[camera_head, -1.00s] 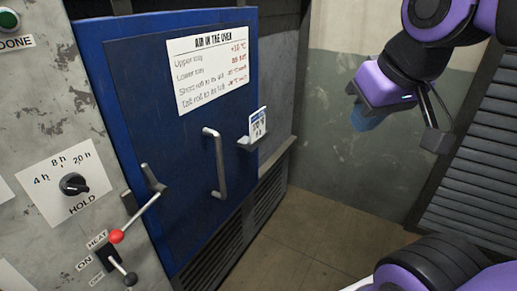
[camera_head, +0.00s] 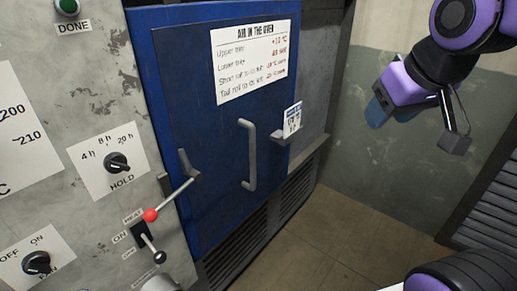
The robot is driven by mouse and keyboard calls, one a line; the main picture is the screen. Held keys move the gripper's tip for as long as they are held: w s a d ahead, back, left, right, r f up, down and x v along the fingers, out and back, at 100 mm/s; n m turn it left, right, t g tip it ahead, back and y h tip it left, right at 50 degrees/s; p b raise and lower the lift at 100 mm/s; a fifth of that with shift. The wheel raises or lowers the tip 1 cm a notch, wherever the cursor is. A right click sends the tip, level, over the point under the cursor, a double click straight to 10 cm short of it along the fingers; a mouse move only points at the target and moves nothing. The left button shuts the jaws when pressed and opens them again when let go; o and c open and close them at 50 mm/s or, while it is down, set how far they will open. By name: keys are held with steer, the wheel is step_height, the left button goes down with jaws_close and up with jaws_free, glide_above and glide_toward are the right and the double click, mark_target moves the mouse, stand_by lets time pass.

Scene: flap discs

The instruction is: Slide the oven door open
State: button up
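The oven door (camera_head: 215,135) is a dark blue panel and stands shut in its blue frame. A grey vertical bar handle (camera_head: 250,155) is fixed near its right side. A lever with a red knob (camera_head: 151,215) reaches from a bracket at the door's left edge, down and to the left. My gripper (camera_head: 380,110) is at the upper right, in front of the grey-green wall and apart from the door and handle. Its fingers are small and partly hidden behind the purple wrist, so I cannot tell whether they are open.
A grey control panel (camera_head: 95,75) with a HOLD knob (camera_head: 117,162), a HEAT switch (camera_head: 147,238) and a DONE button (camera_head: 67,6) is left of the door. The tan floor (camera_head: 340,240) is clear.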

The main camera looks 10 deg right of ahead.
steer(key=w+a+f+n+t+y, duration=0.1)
steer(key=w+a+f+n+t, duration=0.1)
steer(key=w+f, duration=0.6)
steer(key=w+a+f+n+t+y, duration=0.1)
steer(key=w+a+f+n+t, duration=0.2)
steer(key=w, duration=1)
steer(key=w+a+f+t+y, duration=0.2)
steer(key=a+f+t+y, duration=0.15)
steer(key=f, duration=0.55)
steer(key=w+a+f+t+y, duration=0.2)
steer(key=a+f+y, duration=0.15)
steer(key=f, duration=0.55)
steer(key=x, duration=1.1)
steer(key=shift+s+a, duration=0.15)
steer(key=shift+a, duration=0.05)
steer(key=shift+g, duration=0.25)
jaws_close()
